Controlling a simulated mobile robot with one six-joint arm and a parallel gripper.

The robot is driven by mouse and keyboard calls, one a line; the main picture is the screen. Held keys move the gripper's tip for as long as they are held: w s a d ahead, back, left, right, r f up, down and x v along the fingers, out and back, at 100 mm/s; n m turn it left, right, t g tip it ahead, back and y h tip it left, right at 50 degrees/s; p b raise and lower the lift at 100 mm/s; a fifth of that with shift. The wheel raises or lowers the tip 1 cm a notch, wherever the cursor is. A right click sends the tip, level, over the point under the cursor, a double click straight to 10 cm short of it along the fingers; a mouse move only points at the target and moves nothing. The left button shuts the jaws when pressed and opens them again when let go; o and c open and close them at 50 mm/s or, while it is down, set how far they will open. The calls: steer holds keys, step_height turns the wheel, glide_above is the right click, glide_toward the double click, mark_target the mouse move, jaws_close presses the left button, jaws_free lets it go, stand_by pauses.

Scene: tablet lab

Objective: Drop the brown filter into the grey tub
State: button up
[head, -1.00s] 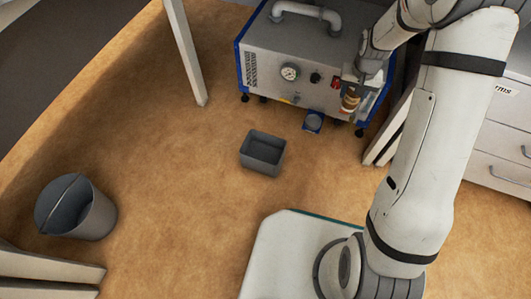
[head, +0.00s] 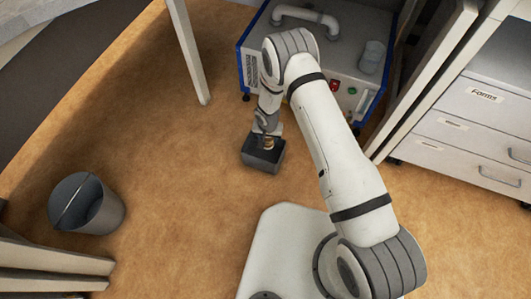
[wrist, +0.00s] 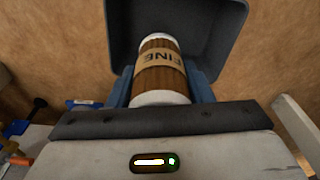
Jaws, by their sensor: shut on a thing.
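The brown filter (wrist: 160,72) is a cylinder with white ends and a tan label reading "FINE". My gripper (wrist: 160,92) is shut on it, one blue-grey finger on each side. The grey tub (wrist: 222,30) shows behind and around the filter in the wrist view. In the head view my gripper (head: 267,138) is over the grey tub (head: 264,163), which stands on the floor, with the filter (head: 268,144) at or just above its opening. I cannot tell how far down the filter is. My arm hides part of the tub's far side.
A grey-and-blue machine (head: 330,62) stands behind the tub, partly hidden by my arm. A grey waste bin (head: 88,205) stands at the left. White drawers (head: 470,125) are at the right. The brown floor between bin and tub is clear.

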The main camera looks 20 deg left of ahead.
steer(key=shift+f+b, duration=1.15)
steer(key=shift+f, duration=1.6)
steer(key=o, duration=1.1)
steer(key=shift+o, duration=0.2)
steer(key=r+p, duration=0.1)
steer(key=r, duration=0.1)
steer(key=r+p, duration=0.1)
steer(key=r, duration=0.2)
steer(key=s+r, duration=0.1)
steer(key=r, duration=0.2)
steer(key=shift+d+p, duration=0.1)
steer(key=shift+p, duration=0.3)
steer(key=shift+f, duration=0.1)
